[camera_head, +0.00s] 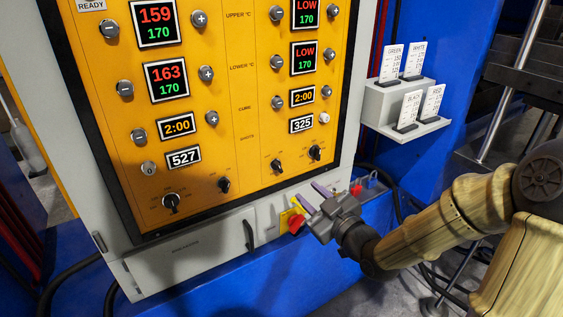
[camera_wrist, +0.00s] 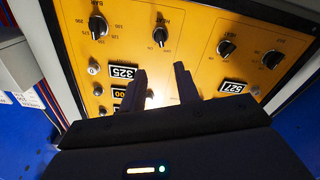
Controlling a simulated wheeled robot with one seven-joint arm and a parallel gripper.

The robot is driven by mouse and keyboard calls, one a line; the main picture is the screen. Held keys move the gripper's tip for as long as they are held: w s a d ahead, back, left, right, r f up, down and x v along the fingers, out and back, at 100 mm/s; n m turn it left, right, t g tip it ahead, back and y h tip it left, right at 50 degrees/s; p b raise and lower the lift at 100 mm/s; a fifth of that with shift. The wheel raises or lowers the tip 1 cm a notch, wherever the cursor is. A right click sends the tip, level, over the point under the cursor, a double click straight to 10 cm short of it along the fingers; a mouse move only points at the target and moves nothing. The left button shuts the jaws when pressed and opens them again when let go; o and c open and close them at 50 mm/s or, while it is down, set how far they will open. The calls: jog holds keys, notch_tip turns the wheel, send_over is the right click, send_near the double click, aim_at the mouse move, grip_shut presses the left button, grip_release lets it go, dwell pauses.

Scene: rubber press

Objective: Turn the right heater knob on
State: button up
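The right heater knob (camera_head: 277,166) is a small dark knob low on the right half of the yellow panel, left of a similar pressure knob (camera_head: 315,152). In the wrist view the heater knob (camera_wrist: 160,36) sits under a HEAT label, beyond my fingertips; its exact setting is too small to read. My gripper (camera_head: 309,194) is below and right of the knob, apart from it. Its two dark fingers (camera_wrist: 160,72) are spread with an empty gap and point toward the panel. Nothing is held.
The left half has its own heater knob (camera_head: 224,184) and pressure knob (camera_head: 171,202). A red emergency button (camera_head: 296,223) on a yellow base is close beneath my gripper. A grey card holder (camera_head: 385,108) stands right of the panel. The space before the panel is clear.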

aim_at(280, 168)
jog(key=x, duration=0.6)
jog(key=p+x, duration=0.1)
jog(key=x, duration=0.6)
jog(key=shift+f, duration=0.25)
jog(key=c, duration=0.6)
